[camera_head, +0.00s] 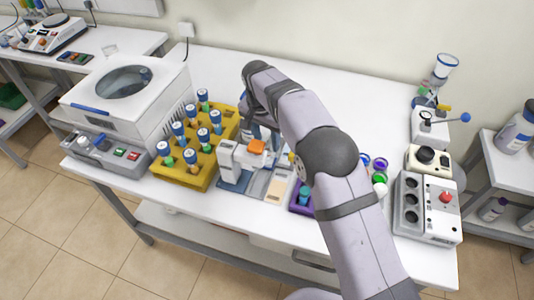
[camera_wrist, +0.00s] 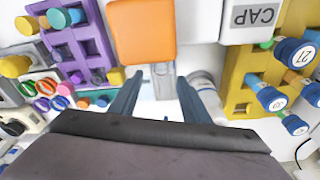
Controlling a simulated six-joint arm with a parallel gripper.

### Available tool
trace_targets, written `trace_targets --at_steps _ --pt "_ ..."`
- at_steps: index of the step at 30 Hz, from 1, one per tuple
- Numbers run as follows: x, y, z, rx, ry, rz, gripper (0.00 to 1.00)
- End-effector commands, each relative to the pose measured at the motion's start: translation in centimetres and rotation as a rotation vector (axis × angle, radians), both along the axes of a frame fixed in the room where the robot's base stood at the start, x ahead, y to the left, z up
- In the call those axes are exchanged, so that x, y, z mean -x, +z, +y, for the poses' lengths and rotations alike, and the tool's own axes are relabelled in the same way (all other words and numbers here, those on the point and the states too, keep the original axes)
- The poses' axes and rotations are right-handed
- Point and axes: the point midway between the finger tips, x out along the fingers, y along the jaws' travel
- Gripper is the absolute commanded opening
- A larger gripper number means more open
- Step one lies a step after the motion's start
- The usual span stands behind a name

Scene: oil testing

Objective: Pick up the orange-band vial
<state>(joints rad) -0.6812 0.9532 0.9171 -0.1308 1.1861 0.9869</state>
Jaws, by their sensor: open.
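Blue-capped vials stand in a yellow rack (camera_head: 221,131), left of my arm in the head view. The rack also shows at the right of the wrist view (camera_wrist: 237,72). One vial with a cap marked 27 (camera_wrist: 296,52) shows a small orange patch below its cap, which may be the orange band. Other bands look green or are too small to tell. My gripper (camera_wrist: 158,78) is open, its two fingers apart with nothing held between them. It is beside the rack, over a white device with an orange block (camera_wrist: 142,32). In the head view my arm mostly hides the gripper.
The orange block (camera_head: 256,147) tops the white device right of the rack. A purple rack (camera_wrist: 97,45) holds coloured pieces. A white centrifuge-like machine (camera_head: 150,95) stands left. Grey instruments (camera_head: 412,205) stand right. The table's back middle (camera_head: 215,65) is clear.

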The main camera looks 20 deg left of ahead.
Motion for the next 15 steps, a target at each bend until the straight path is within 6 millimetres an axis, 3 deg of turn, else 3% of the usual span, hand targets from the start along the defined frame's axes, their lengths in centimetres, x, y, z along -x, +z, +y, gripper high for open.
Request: trace_targets --at_steps 8,15 --pt "-0.1 -0.9 0.0 0.002 0.000 0.003 0.43" --pt "-0.5 -3.6 0.1 0.002 0.000 0.003 0.43"
